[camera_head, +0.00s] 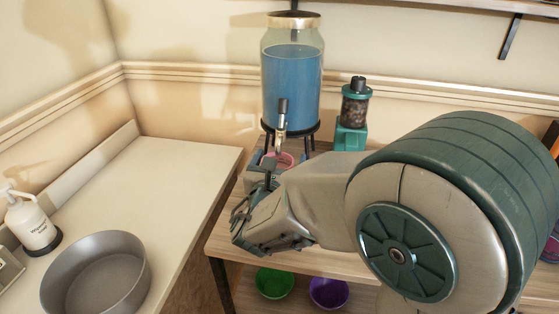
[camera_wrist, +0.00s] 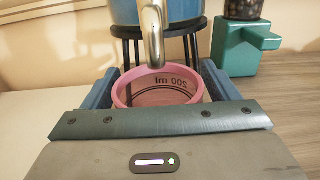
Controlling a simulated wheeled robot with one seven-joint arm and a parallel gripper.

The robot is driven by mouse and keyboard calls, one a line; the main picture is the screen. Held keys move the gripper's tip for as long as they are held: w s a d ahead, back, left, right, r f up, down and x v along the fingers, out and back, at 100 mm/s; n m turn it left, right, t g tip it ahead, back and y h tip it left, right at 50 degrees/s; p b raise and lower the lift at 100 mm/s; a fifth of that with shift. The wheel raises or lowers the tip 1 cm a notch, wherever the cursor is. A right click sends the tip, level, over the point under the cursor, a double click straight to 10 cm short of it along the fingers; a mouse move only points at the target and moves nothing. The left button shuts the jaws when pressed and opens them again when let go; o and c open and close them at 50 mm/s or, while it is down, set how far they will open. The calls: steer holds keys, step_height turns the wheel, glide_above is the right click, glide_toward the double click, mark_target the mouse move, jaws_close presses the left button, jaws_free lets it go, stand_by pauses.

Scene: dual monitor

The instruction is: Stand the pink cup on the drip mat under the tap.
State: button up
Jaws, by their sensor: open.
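The pink cup (camera_head: 287,158) is below the tap (camera_head: 281,118) of the drink dispenser. In the wrist view the pink cup (camera_wrist: 122,93) appears upright, with its round rim and inner "200 ml" marking showing; the metal tap (camera_wrist: 153,38) hangs in front of the rim's far side. My gripper (camera_wrist: 160,80) is open, with one blue finger on each side of the cup; I cannot tell whether they touch it. The gripper (camera_head: 275,162) is partly hidden by my arm in the head view. The cup's base and the drip mat are hidden.
The blue-filled dispenser (camera_head: 291,85) stands on a black stand (camera_head: 313,130). A teal grinder (camera_head: 352,115) stands right of it. A white counter (camera_head: 150,180) holds a grey pan (camera_head: 95,272) and a pump bottle (camera_head: 32,222). Green (camera_head: 275,282) and purple bowls (camera_head: 328,291) sit lower.

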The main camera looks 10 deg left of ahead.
steer(key=shift+r, duration=0.25)
steer(key=s+p, duration=0.1)
steer(key=s, duration=1.1)
steer(key=shift+f, duration=0.1)
